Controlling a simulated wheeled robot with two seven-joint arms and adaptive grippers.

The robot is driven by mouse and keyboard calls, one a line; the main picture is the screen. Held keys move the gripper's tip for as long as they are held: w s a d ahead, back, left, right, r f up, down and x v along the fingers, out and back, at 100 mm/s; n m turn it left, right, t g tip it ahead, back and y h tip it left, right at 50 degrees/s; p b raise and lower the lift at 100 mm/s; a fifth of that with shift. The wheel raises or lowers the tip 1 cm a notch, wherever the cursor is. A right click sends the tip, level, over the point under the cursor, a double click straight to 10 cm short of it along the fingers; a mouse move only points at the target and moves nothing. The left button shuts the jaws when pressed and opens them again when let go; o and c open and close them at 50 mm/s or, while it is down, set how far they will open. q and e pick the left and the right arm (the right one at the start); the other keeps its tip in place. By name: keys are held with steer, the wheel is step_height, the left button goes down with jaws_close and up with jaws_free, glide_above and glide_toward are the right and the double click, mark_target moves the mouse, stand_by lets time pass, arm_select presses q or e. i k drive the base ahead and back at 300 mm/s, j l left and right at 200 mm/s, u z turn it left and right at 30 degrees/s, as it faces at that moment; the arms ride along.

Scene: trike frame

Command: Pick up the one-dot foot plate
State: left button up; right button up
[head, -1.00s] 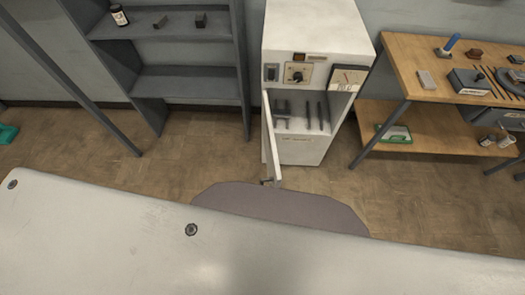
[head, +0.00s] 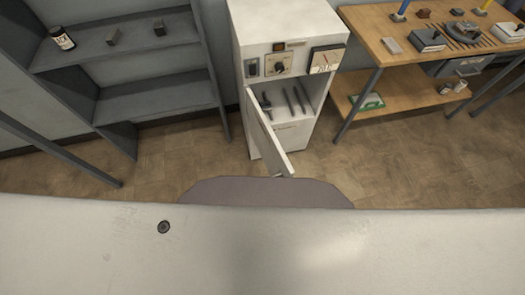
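I cannot make out a foot plate with one dot in the head view. Several dark parts (head: 294,101) stand inside the open white cabinet (head: 284,32), too small to identify. Neither of my grippers is in view.
The cabinet door (head: 268,135) hangs open towards me. A wooden bench (head: 370,49) with tools stands right. Brown floor (head: 190,150) lies clear before the shelves.

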mark_target(466, 25)
steer(key=z, duration=1.4)
steer(key=i+l, duration=0.2)
steer(key=l, duration=0.15)
steer(key=i+l, duration=0.4)
steer(key=l, duration=0.25)
